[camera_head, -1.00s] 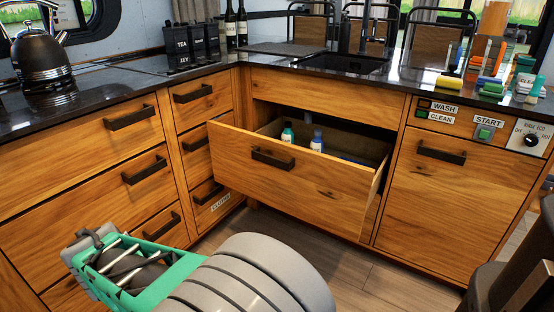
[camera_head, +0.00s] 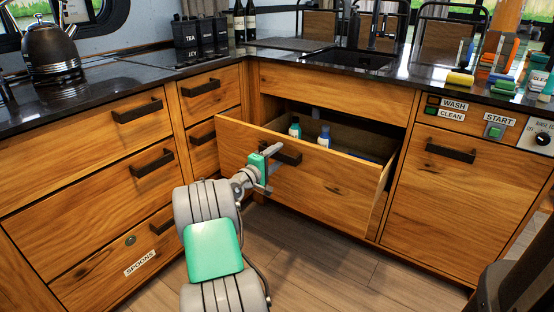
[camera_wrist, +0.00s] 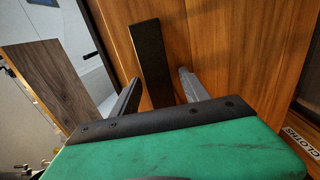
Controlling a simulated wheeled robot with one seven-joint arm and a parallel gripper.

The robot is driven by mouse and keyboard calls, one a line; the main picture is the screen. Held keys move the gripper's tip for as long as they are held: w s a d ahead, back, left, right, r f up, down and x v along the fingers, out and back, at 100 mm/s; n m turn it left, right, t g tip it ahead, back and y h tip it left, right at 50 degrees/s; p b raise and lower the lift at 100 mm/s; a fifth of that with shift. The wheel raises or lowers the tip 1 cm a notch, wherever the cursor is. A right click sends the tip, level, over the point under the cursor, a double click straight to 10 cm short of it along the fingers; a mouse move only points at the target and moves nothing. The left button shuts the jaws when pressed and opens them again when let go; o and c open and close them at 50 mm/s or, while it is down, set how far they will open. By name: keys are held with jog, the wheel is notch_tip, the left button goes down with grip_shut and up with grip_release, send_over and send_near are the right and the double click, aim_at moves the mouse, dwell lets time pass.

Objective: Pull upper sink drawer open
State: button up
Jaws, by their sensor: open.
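The upper sink drawer (camera_head: 330,185) is a wide wooden drawer below the sink, pulled well out, with its inside showing. Its black bar handle (camera_head: 290,155) is on the drawer front, partly hidden by my gripper (camera_head: 272,168). In the wrist view, the handle (camera_wrist: 151,55) stands between the two fingers of my gripper (camera_wrist: 160,84). The fingers are apart, with a gap on each side of the handle, so it is not clamped. Whether either finger touches it I cannot tell.
Inside the drawer stand a green bottle (camera_head: 295,128) and a blue bottle (camera_head: 325,137). A dishwasher-like panel (camera_head: 450,190) is to the right. Drawers with black handles (camera_head: 150,162) line the left. Bare floor (camera_head: 340,275) lies in front.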

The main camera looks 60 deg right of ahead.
jog(key=shift+d, duration=0.25)
jog(key=shift+c, duration=0.4)
grip_shut()
dwell(0.9)
